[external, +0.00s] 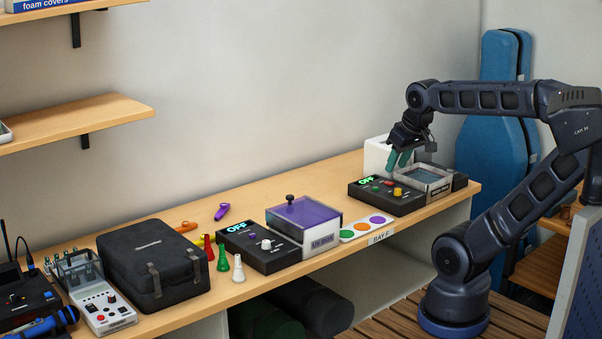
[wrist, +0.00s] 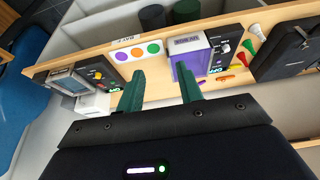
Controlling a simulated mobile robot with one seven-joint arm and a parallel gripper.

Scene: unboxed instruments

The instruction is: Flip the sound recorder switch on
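I cannot tell for certain which device is the sound recorder. A dark unit with a lit OFF display, coloured knobs and a glass-topped tank (external: 385,195) stands at the right of the bench; it also shows in the wrist view (wrist: 98,76). A second dark OFF unit (external: 258,247) with a pale knob adjoins a purple-lidded box. At the far left are a white switch box (external: 106,312) and a dark device with an antenna (external: 28,303). My gripper (external: 399,160) is open and empty above the right-hand unit; its green fingers are apart in the wrist view (wrist: 160,90).
The purple-lidded box (external: 304,222) and a card with coloured dots (external: 367,227) stand mid-bench. A black case (external: 153,264), small coloured cones (external: 222,258) and a purple marker (external: 221,211) are left of them. A white block (external: 378,154) is behind the right-hand unit. The bench's back strip is mostly clear.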

